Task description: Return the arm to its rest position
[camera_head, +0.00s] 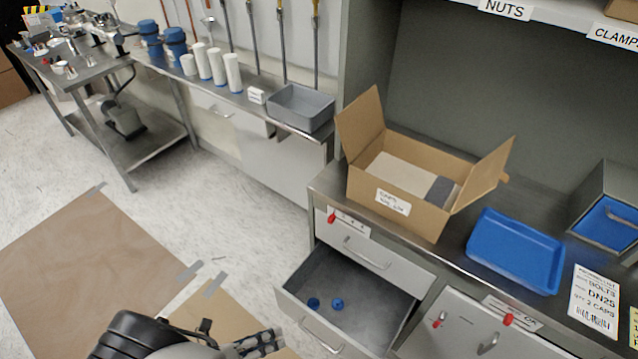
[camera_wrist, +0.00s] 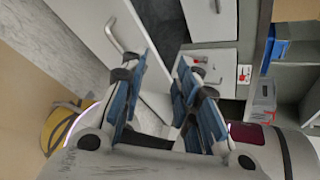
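My gripper (camera_head: 262,343) is at the bottom of the head view, with part of my dark arm beside it. It is low in front of the cabinet and left of the open drawer (camera_head: 345,277). In the wrist view, my gripper (camera_wrist: 162,75) has its two blue-padded fingers apart with nothing between them. The open drawer holds two small blue caps (camera_head: 313,303) on its floor. Most of my arm is out of view.
An open cardboard box (camera_head: 395,208) and an empty blue tray (camera_head: 515,252) stand on the counter above the drawer. A grey bin (camera_head: 300,108) and white cylinders (camera_head: 233,72) stand on the back bench. The floor at left is clear, with a brown sheet (camera_head: 90,255) taped down.

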